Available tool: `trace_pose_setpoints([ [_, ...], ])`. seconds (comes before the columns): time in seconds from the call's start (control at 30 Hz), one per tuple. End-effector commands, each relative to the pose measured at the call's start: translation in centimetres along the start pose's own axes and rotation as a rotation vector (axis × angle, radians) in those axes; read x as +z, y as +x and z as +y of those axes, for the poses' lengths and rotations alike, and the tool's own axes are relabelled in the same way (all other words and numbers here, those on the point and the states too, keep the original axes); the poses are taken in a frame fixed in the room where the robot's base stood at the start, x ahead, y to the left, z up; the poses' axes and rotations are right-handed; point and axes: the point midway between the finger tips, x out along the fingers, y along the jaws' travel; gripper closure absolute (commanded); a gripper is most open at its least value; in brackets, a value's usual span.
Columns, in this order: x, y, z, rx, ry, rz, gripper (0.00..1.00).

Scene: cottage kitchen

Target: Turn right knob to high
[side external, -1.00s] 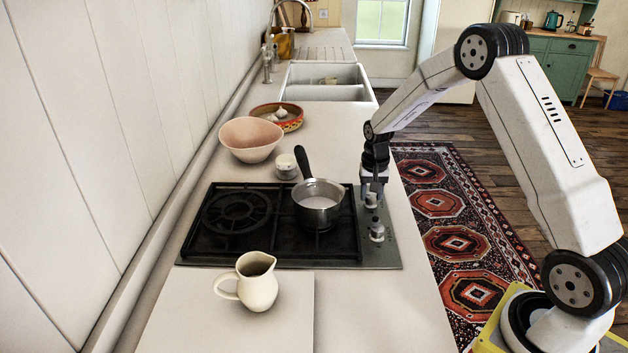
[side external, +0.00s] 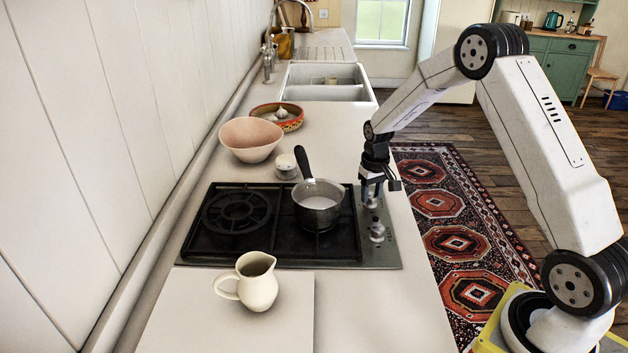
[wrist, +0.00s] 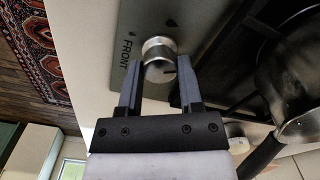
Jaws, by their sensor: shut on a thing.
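Two silver knobs stand on the hob's right-hand control strip. The far knob (side external: 371,201) is between the fingers of my gripper (side external: 372,194). In the wrist view, this round metal knob (wrist: 159,52) sits beside the printed word FRONT, and a dark pointer line on it points towards the right finger. My gripper (wrist: 158,82) is shut on it, with one finger on either side. The near knob (side external: 377,233) stands apart and untouched. The marking for high is too small to read.
A steel saucepan (side external: 318,212) of pale liquid stands on the hob (side external: 270,258), close left of the knobs. A cream jug (side external: 257,286) stands in front, and a pink bowl (side external: 250,146) and small white pot (side external: 286,170) behind. The counter right of the strip is clear.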

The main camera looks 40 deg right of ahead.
Motion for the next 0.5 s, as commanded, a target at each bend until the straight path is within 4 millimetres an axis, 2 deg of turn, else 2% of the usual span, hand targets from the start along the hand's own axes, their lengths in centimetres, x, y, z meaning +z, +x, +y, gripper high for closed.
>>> trace_pose_setpoints([
  [0.5, 0.0, -0.04, -0.02, 0.0, -0.491, 0.0, 1.0],
])
